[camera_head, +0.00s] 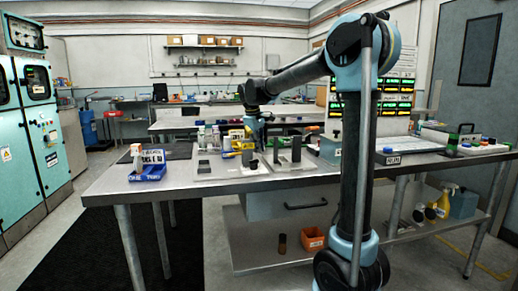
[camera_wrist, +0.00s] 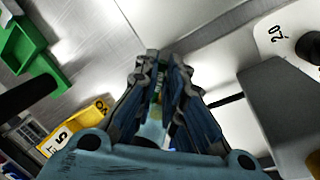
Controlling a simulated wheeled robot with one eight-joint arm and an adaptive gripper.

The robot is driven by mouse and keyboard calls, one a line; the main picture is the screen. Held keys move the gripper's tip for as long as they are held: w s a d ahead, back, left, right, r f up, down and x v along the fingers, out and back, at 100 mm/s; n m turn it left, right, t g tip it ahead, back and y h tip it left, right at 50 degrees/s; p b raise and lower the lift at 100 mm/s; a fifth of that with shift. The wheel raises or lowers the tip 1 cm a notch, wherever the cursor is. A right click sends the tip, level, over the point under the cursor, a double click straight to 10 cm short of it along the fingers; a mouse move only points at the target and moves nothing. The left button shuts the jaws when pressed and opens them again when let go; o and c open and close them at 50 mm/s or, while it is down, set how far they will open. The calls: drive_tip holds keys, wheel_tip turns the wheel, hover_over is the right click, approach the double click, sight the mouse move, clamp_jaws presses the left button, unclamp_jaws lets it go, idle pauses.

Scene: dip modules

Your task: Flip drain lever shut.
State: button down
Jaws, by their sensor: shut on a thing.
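In the wrist view my gripper (camera_wrist: 160,72) points at a pale grey surface, its two ridged fingers close together. A narrow strip with green and pale parts, taken to be the drain lever (camera_wrist: 157,98), shows between them. Most of it is hidden by the fingers, so its angle cannot be told. In the head view my gripper (camera_head: 257,148) is low over the middle of the workbench (camera_head: 120,184), among small fixtures. The lever cannot be made out there.
A yellow numbered block (camera_wrist: 75,125) and a green part (camera_wrist: 28,50) lie left of the fingers in the wrist view. A white plate marked 20 (camera_wrist: 276,35) and a dark knob are at right. A blue tray (camera_head: 149,173) stands at the bench's left.

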drive_tip(key=shift+s+a+m+h, duration=0.15)
drive_tip(key=shift+s+m, duration=0.05)
drive_tip(key=shift+m, duration=0.55)
drive_tip(key=shift+s+a+m+h, duration=0.1)
drive_tip(key=shift+s+a+m, duration=0.1)
drive_tip(key=shift+m, duration=0.5)
drive_tip(key=shift+s+a+m+h, duration=0.15)
drive_tip(key=shift+s+m, duration=0.05)
drive_tip(key=shift+m, duration=0.55)
drive_tip(key=shift+g, duration=0.3)
drive_tip(key=c, duration=1.7)
unclamp_jaws()
drive_tip(key=v, duration=1.2)
drive_tip(key=shift+f, duration=0.1)
